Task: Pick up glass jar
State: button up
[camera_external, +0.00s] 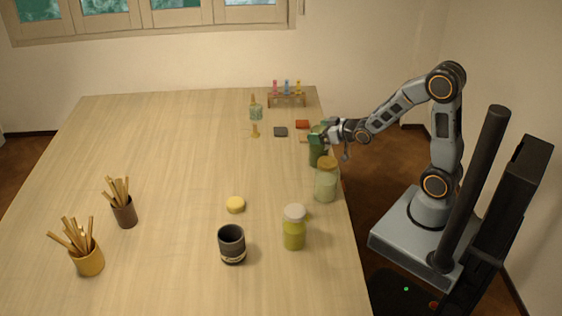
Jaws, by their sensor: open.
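Several jars stand along the right side of the wooden table (170,185). One is a dark green jar (317,157), partly covered by my gripper (321,135). In front of it is a pale green see-through jar (325,186) with a tan lid. Nearer the camera is a yellow-green jar (294,238) with a whitish lid. A small clear glass vessel (256,113) with a tan stopper stands farther back. My gripper is open at the top of the dark green jar. I cannot tell whether its fingers are around the jar or touching it.
A rack (286,100) with coloured tubes stands at the back right. A dark cup (232,245), a round yellow piece (235,205), a brown pot (124,214) and a yellow pot (88,260) of sticks stand nearer. Small grey (280,132) and red (302,124) blocks lie behind my gripper. The table's left middle is clear.

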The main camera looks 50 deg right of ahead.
jog(key=shift+c, duration=0.4)
grip_shut()
dwell(0.6)
